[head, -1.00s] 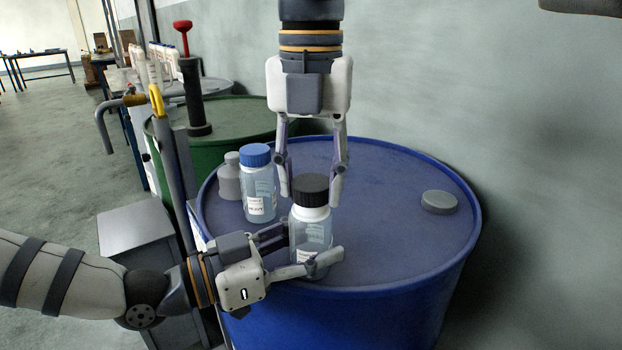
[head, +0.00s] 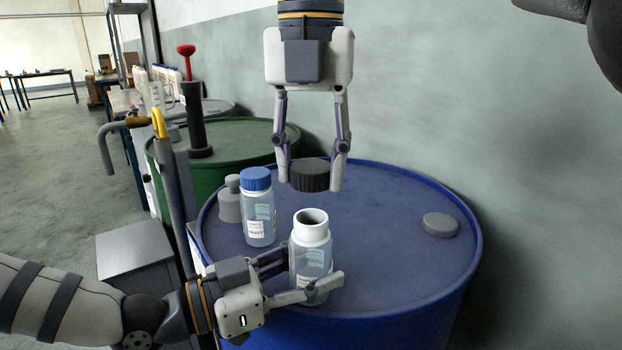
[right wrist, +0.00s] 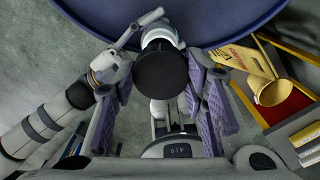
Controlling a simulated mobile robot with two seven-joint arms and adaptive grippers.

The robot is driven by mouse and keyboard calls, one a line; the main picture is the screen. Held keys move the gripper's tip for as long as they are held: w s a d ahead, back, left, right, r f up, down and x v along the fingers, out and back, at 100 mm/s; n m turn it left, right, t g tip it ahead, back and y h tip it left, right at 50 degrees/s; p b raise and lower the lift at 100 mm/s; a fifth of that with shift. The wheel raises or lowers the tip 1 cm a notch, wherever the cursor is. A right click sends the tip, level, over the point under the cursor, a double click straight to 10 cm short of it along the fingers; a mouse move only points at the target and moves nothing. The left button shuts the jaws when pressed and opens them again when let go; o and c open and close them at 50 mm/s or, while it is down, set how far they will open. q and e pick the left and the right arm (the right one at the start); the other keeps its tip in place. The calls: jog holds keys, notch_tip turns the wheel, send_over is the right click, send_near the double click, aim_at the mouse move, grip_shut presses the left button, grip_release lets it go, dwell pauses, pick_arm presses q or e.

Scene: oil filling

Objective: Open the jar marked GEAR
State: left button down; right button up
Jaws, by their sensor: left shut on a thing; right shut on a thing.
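The clear jar (head: 311,258) stands upright on the blue drum with its white neck open and its dark mouth showing. Most of its label is hidden by a finger, so I cannot read it. My left gripper (head: 300,277) is shut around the jar's body. The black ribbed lid (head: 309,176) is apart from the jar, held above it and slightly behind. My right gripper (head: 313,180) points down and is shut on the lid. In the right wrist view the lid (right wrist: 161,70) sits between the fingers, in front of the jar's white neck (right wrist: 160,36).
A clear bottle with a blue cap (head: 258,208) and a small grey container (head: 230,200) stand left of the jar on the blue drum (head: 400,220). A grey bung (head: 440,225) is at the right. A green drum (head: 235,150) stands behind, beside the wall.

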pick_arm(q)
jog(key=c, duration=0.8)
grip_release()
jog(key=shift+o, duration=0.2)
jog(key=shift+a, duration=0.1)
